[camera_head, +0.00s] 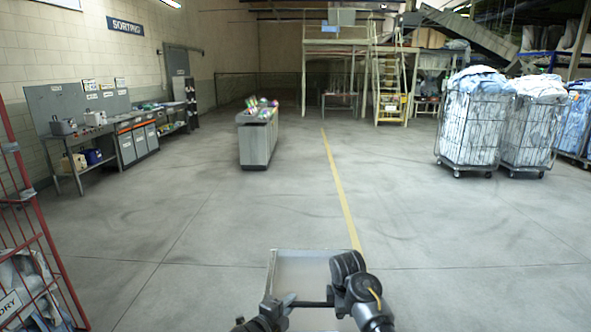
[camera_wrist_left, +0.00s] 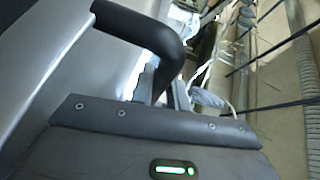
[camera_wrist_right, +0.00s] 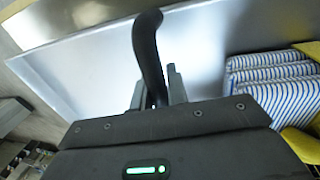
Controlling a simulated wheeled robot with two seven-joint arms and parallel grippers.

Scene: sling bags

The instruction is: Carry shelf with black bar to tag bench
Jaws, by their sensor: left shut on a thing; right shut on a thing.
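A grey metal shelf (camera_head: 300,262) with a thin black bar (camera_head: 312,304) is in front of me at the bottom of the head view. My left gripper (camera_head: 289,299) is shut on the bar; the left wrist view shows the curved black bar (camera_wrist_left: 145,28) between its fingers (camera_wrist_left: 168,92). My right gripper (camera_wrist_right: 157,92) is shut on the black bar (camera_wrist_right: 148,48) in the right wrist view. A grey bench (camera_head: 258,143) with colourful items stands ahead, left of the yellow line. No readable label shows which bench is the tag bench.
A workbench (camera_head: 125,140) lines the left wall under a SORTING sign (camera_head: 125,26). A red cage (camera_head: 45,255) is near at left. Wheeled carts of laundry (camera_head: 475,125) stand at right. Striped folded cloths (camera_wrist_right: 270,88) show in the right wrist view. The floor between is clear.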

